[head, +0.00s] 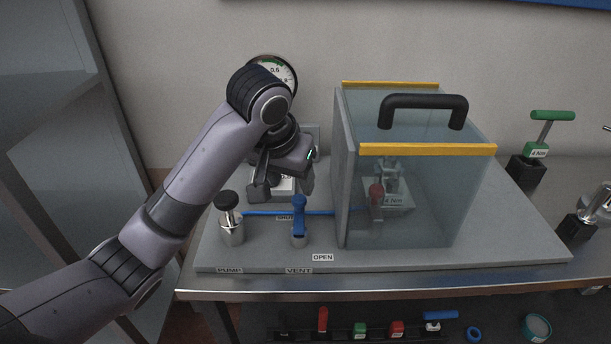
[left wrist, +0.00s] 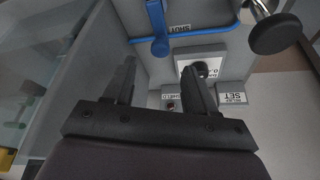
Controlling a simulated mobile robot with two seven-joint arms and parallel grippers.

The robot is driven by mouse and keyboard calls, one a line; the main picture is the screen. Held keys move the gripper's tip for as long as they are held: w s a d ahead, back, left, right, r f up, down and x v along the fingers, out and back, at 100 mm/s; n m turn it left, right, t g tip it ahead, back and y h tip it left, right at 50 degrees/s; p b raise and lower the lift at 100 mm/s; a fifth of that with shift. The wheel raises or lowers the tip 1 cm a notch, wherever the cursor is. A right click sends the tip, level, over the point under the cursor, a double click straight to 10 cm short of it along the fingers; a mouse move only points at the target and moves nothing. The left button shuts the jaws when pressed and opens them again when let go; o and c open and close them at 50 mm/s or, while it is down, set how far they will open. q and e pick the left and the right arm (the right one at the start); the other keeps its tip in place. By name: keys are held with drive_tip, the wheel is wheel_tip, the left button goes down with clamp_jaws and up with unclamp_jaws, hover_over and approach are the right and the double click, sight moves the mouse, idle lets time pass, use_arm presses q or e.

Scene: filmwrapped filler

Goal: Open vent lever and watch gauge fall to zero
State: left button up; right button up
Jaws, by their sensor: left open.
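The blue vent lever (head: 299,222) stands on the grey board above the VENT label, with a SHUT label behind it and an OPEN label (head: 322,257) in front to its right. It also shows at the top of the left wrist view (left wrist: 156,25). The round gauge (head: 274,69) on the wall is partly covered by my left arm; its face shows 5.6, and I cannot make out a needle. My left gripper (head: 282,186) is open and empty, behind the lever and apart from it, over a white-labelled plate. Its two dark fingers point forward in the wrist view (left wrist: 164,78).
A clear box (head: 400,205) with yellow edges and a black handle covers a fixture right of the lever. The black-topped pump knob (head: 229,215) stands left of it. A blue pipe (head: 262,213) runs behind.

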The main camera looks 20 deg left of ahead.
sight(299, 198)
use_arm(q)
drive_tip(key=shift+x, duration=3.5)
drive_tip(key=shift+w+a, duration=0.1)
drive_tip(key=shift+w, duration=0.05)
drive_tip(key=shift+r, duration=0.1)
drive_tip(key=c, duration=1)
